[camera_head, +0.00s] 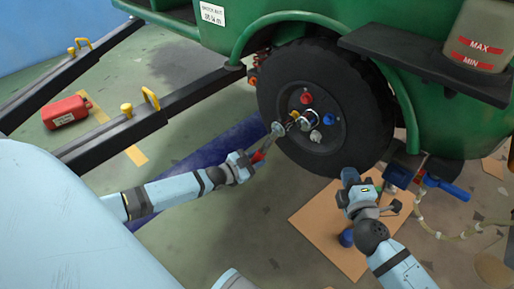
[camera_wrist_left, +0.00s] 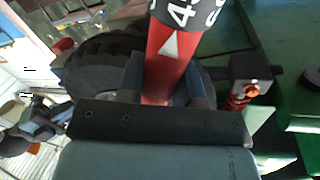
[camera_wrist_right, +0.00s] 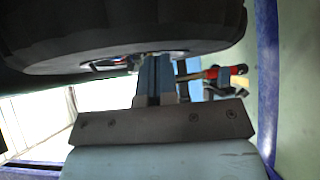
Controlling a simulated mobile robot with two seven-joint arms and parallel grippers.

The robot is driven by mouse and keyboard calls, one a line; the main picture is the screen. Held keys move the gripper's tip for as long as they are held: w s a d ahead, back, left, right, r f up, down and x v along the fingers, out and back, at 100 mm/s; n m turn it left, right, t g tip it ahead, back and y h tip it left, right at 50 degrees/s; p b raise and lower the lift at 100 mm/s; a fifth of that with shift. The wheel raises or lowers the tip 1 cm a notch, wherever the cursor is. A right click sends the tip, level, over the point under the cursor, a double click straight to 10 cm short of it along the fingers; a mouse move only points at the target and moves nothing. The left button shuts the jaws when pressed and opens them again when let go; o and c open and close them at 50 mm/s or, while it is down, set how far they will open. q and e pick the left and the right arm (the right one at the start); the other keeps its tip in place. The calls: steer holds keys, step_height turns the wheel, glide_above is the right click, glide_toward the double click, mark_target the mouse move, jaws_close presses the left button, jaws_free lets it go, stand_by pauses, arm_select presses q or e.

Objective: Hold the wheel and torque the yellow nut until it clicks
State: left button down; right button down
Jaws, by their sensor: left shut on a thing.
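The black wheel (camera_head: 370,95) sits under the green rickshaw, with coloured nuts around its hub. A red nut (camera_head: 306,98), a blue nut (camera_head: 328,119) and a pale nut (camera_head: 315,136) show. My left gripper (camera_head: 257,158) is shut on the red handle of a torque wrench (camera_wrist_left: 172,65), which has a dial with white numbers. The wrench head (camera_head: 277,128) is at the hub's left side; contact is unclear. My right gripper (camera_head: 349,176) looks shut and empty just below the tyre (camera_wrist_right: 120,35).
A cardboard sheet (camera_head: 312,228) lies under my right arm. A blue-handled tool (camera_head: 447,188) and a hose (camera_head: 440,234) are at right. Black shafts (camera_head: 150,118) reach out left, with a red can (camera_head: 66,112) on the floor between them. A dark fender step (camera_head: 425,65) overhangs at upper right.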

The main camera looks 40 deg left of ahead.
arm_select(q)
steer(key=shift+r, duration=0.2)
stand_by(1.7)
steer(key=shift+w+a+f, duration=0.1)
steer(key=shift+w+f, duration=0.05)
steer(key=shift+w, duration=0.1)
stand_by(0.5)
steer(key=shift+w, duration=1)
stand_by(1.9)
stand_by(0.5)
steer(key=a+r+m+g+y, duration=0.1)
steer(key=a+r+m, duration=0.6)
steer(key=a+r, duration=0.3)
steer(key=shift+w+r+m+y, duration=0.3)
steer(key=shift+w+r, duration=0.1)
stand_by(2.0)
